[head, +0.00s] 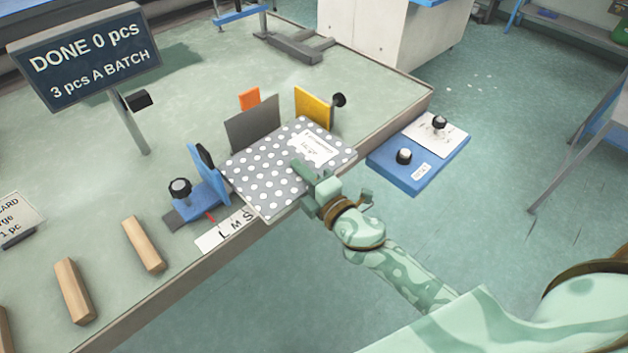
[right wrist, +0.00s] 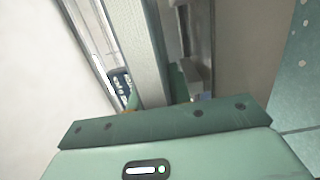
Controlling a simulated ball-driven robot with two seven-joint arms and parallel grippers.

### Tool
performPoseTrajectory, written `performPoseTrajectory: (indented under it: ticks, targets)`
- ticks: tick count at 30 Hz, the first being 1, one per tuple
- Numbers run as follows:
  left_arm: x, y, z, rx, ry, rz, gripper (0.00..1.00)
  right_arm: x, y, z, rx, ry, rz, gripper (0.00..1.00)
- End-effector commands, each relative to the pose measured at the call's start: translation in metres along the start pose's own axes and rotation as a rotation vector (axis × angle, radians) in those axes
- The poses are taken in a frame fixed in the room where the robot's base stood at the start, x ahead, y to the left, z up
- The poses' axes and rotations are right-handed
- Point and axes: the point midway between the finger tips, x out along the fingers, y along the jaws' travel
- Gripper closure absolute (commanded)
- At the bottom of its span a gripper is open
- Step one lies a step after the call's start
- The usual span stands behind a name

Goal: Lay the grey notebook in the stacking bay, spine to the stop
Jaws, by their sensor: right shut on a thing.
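The grey notebook with white dots and a white label (head: 268,185) is over the stacking bay at the table's front edge. The bay shows a blue side plate (head: 206,172) at left, a dark grey upright plate (head: 252,125) behind and a yellow plate (head: 313,108) at back right. My right gripper (head: 308,178) is shut on the notebook's front right part. I cannot tell whether the notebook touches the bay floor, which it hides. The right wrist view shows a pale band between the finger parts, not clearly identifiable. My left gripper is out of view.
A size strip marked L M S (head: 223,231) lies in front of the bay. Wooden bars (head: 144,244) lie at left. A sign (head: 85,58) stands at back left. A blue panel with black knobs (head: 416,160) is at right.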

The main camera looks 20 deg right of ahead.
Motion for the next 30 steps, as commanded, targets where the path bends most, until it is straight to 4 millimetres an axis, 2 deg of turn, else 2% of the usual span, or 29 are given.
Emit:
performPoseTrajectory:
  ticks: [6,12,17,30]
  targets:
    - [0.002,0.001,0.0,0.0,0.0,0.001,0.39,0.03,0.0,-0.003,0.001,0.0,0.006,1.0]
    - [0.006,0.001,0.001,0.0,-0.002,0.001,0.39,0.049,-0.004,-0.006,0.0,0.001,0.004,1.0]
    - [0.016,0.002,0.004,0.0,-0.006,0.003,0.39,0.047,-0.016,-0.005,0.0,0.0,0.003,1.0]
    - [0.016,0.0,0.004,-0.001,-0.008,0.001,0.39,0.047,-0.016,-0.005,0.0,0.0,0.004,1.0]
